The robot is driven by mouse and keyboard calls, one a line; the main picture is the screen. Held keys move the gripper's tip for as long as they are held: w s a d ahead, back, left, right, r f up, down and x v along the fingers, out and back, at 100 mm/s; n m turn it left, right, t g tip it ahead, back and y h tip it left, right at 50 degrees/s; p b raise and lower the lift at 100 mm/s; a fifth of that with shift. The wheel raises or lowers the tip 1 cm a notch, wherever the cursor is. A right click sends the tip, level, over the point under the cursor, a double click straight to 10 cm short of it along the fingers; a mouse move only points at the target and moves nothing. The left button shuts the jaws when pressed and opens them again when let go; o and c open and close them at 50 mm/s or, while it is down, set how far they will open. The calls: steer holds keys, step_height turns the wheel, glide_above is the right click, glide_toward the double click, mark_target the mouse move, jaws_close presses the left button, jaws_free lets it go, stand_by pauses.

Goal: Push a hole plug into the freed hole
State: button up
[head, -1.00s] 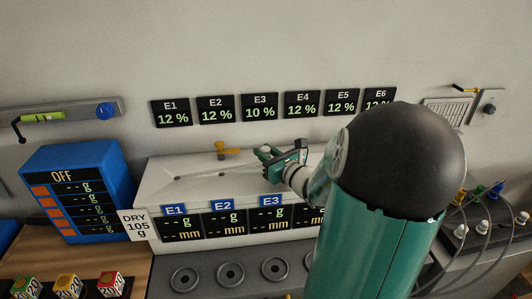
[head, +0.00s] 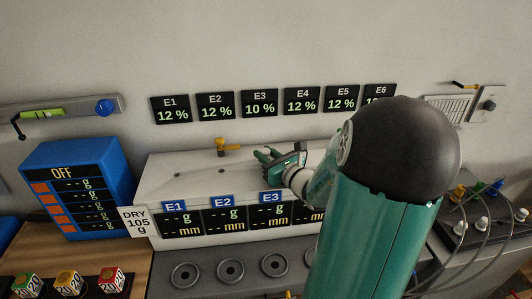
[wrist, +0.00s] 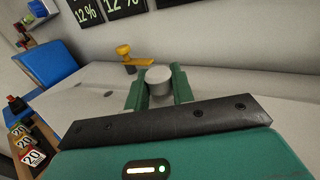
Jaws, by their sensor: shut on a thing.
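My gripper (wrist: 159,92) is shut on a pale grey round plug (wrist: 159,76), which shows between its two green fingers in the wrist view. In the head view my gripper (head: 268,156) is over the white bench top, and the plug is too small to make out there. Small dark holes lie in the white top (head: 170,178); one hole (head: 177,174) is left of my gripper, and one hole (wrist: 108,94) shows in the wrist view. Whatever is directly under the plug is hidden by my gripper.
A yellow valve handle (head: 228,145) stands at the back of the top, close to my gripper, and also in the wrist view (wrist: 130,60). A blue box marked OFF (head: 80,180) stands left. Display panels (head: 222,220) line the front. Dark round sockets (head: 230,270) lie below.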

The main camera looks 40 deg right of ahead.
steer(key=o, duration=1)
steer(key=shift+f, duration=0.1)
steer(key=s, duration=0.9)
steer(key=s+a, duration=0.1)
steer(key=s, duration=0.3)
steer(key=shift+s, duration=0.4)
